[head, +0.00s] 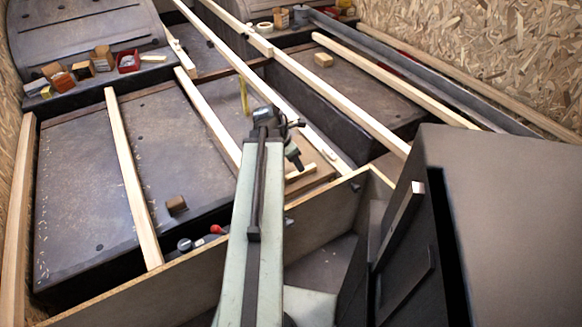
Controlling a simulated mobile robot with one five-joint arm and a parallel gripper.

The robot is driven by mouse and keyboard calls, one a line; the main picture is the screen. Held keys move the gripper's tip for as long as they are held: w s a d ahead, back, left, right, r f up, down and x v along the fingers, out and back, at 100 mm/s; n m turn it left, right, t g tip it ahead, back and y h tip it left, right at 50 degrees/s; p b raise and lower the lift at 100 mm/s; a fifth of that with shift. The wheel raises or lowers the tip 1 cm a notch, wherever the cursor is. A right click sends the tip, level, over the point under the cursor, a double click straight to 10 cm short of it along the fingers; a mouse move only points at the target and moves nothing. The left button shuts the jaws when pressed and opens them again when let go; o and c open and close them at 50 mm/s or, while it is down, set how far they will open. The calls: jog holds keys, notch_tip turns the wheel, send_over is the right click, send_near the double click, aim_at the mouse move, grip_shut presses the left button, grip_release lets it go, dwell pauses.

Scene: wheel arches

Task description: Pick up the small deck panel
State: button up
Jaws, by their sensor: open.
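My pale green arm reaches up the middle of the head view and ends in a small dark gripper (294,158). The gripper points down to the right, above the framed floor; its jaws are open, and I see nothing between them. No single piece stands out clearly as the small deck panel. A brownish flat panel (232,100) lies between two pale battens, just beyond and left of the gripper, partly hidden by my arm. A short pale wood piece (301,173) lies just below the gripper.
Long pale battens (134,185) cross the dark floor bays. A low plywood wall (150,290) runs along the near side. Small boxes (103,58) sit by the left wheel arch (80,35). A brown block (176,204) and a red-tipped tool (216,229) lie at left.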

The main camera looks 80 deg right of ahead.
jog(key=b+x, duration=0.4)
jog(key=x, duration=0.1)
jog(key=shift+s+a+f, duration=0.15)
jog(key=shift+a, duration=0.25)
grip_shut()
dwell(0.9)
